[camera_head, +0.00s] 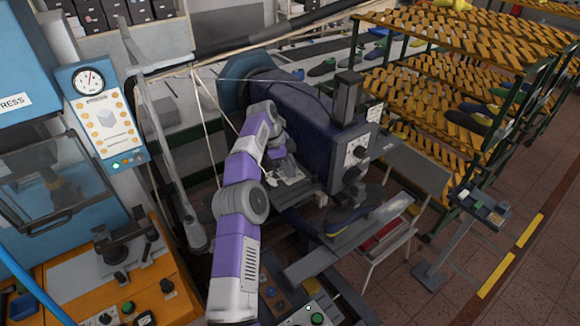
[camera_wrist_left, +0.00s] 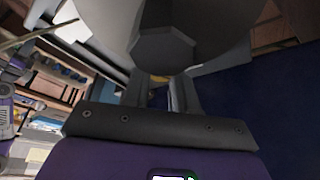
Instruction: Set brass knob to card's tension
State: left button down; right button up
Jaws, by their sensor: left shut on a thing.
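My left arm reaches up the middle of the head view to the near side of the dark blue machine (camera_head: 300,112). My left gripper (camera_head: 284,168) is at the machine's side, small and partly hidden by my wrist. In the left wrist view, its two grey fingers (camera_wrist_left: 167,92) are close together with a small brass-coloured piece (camera_wrist_left: 160,78) between the tips, likely the brass knob. Most of it is hidden. A dark faceted block (camera_wrist_left: 163,50) is just beyond. A small white card (camera_head: 374,112) is on the machine's right end; its print is unreadable. My right gripper is not seen.
A white dial plate (camera_head: 357,150) is on the machine's front. A blue press with a gauge (camera_head: 89,81) stands at left, beside an orange bench (camera_head: 72,270). Racks with orange slatted shelves (camera_head: 440,95) stand at right.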

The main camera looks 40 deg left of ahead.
pick_arm(q)
jog(key=shift+a, duration=0.1)
jog(key=c, duration=0.9)
grip_release()
